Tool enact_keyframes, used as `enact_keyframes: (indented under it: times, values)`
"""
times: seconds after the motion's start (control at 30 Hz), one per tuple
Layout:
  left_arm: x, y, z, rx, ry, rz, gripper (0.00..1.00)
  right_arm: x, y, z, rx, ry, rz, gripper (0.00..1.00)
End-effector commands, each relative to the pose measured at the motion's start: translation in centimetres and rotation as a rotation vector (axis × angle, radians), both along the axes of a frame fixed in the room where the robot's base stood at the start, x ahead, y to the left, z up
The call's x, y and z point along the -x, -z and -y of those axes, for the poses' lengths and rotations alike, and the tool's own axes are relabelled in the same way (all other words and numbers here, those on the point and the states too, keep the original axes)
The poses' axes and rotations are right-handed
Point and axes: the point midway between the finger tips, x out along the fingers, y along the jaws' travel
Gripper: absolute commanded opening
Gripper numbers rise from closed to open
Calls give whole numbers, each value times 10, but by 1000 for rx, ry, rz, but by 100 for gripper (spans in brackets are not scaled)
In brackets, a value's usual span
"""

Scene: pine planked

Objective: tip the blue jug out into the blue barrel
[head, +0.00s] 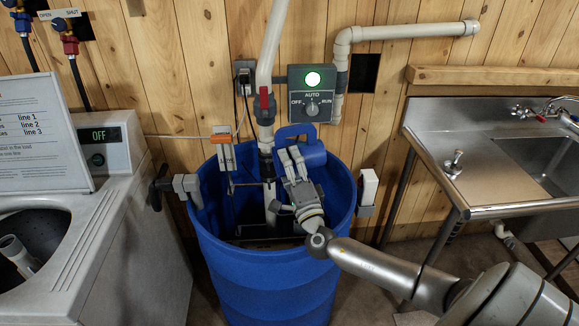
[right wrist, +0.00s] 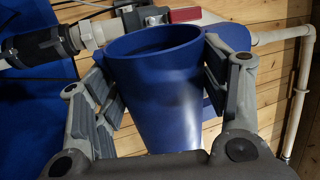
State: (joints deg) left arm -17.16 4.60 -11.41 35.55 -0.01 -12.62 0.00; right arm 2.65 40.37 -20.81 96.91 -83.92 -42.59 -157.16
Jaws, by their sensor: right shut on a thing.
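The blue jug (head: 314,154) is over the back part of the open blue barrel (head: 262,279), tipped roughly onto its side with its handle on top. My right gripper (head: 291,163) is shut on the jug's body. In the right wrist view the jug (right wrist: 160,95) sits between the two fingers (right wrist: 160,88), its round mouth dark inside. The mouth faces the upright pipe on the left in the head view. I cannot tell whether anything is in the jug or running out. My left gripper is not in view.
A white pipe with a red valve (head: 264,104) drops into the barrel beside the jug. A control box (head: 318,93) with a lit green lamp is on the wall behind. A washer (head: 110,240) stands left, a steel sink (head: 480,160) right. Fittings clip the barrel's rim.

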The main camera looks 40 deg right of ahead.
Motion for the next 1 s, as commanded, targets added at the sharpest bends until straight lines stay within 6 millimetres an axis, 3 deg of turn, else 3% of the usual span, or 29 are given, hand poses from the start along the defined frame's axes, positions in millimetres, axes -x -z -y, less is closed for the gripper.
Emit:
enact_keyframes:
  times: [0.23, 0.6, 0.8, 1.0]
  values:
    - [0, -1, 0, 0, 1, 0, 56, 0, -16, -1, -539, 2, 199, 24]
    - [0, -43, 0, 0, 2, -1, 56, 0, -39, -1, -1296, 3, 474, 24]
    - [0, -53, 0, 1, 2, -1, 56, 0, -39, 0, -1482, 2, 542, 24]
    - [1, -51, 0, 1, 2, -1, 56, 0, -37, 0, -1493, 1, 546, 24]
